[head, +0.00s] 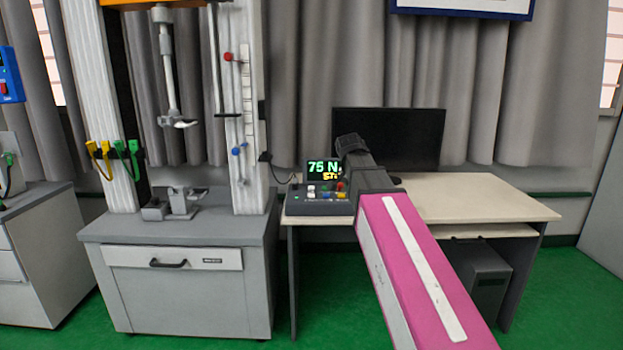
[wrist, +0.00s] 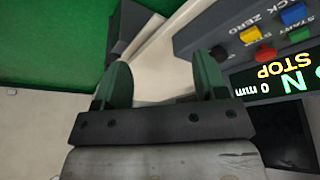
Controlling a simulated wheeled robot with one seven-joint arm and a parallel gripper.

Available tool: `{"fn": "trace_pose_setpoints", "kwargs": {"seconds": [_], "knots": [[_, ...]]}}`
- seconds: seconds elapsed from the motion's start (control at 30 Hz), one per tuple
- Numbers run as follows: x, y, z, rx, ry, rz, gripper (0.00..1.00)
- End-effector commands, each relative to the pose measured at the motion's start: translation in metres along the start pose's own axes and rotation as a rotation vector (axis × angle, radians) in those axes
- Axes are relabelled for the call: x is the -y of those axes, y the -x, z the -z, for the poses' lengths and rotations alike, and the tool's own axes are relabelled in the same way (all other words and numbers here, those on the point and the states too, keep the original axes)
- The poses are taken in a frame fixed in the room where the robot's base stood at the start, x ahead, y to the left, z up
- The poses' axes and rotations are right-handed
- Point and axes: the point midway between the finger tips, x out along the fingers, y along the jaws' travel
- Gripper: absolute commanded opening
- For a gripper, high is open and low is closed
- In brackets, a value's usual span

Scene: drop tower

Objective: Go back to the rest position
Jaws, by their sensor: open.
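My gripper (head: 350,146) is at the end of my pink arm, over the desk beside the control box (head: 318,205). In the wrist view its two dark green fingers (wrist: 163,80) are apart, with nothing between them. The control box (wrist: 250,35) is close to the right finger, with yellow, red, blue and green buttons. I cannot tell whether finger and box touch. The box's display (head: 323,169) reads 75 N in green, with yellow text partly hidden by my gripper. In the wrist view the display (wrist: 285,82) shows STOP and 0 mm, upside down.
A black monitor (head: 415,135) stands behind my gripper. A computer case (head: 478,272) is under the desk. Green floor (head: 562,300) is clear at the right.

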Motion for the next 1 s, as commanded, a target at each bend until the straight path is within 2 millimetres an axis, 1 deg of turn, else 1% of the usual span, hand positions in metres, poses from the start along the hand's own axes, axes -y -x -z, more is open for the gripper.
{"fn": "trace_pose_setpoints", "kwargs": {"seconds": [0.27,0.47,0.57,0.6,0.8,1.0], "knots": [[-0.009,-0.033,-0.017,0.033,0.075,0.0,0.66],[-0.02,-0.07,-0.038,0.071,0.16,0.004,0.66],[-0.029,-0.096,-0.054,0.099,0.222,0.008,0.66],[-0.033,-0.108,-0.062,0.113,0.252,0.012,0.66],[-0.058,-0.165,-0.103,0.18,0.396,0.036,0.66],[-0.086,-0.213,-0.147,0.245,0.531,0.072,0.66]]}}
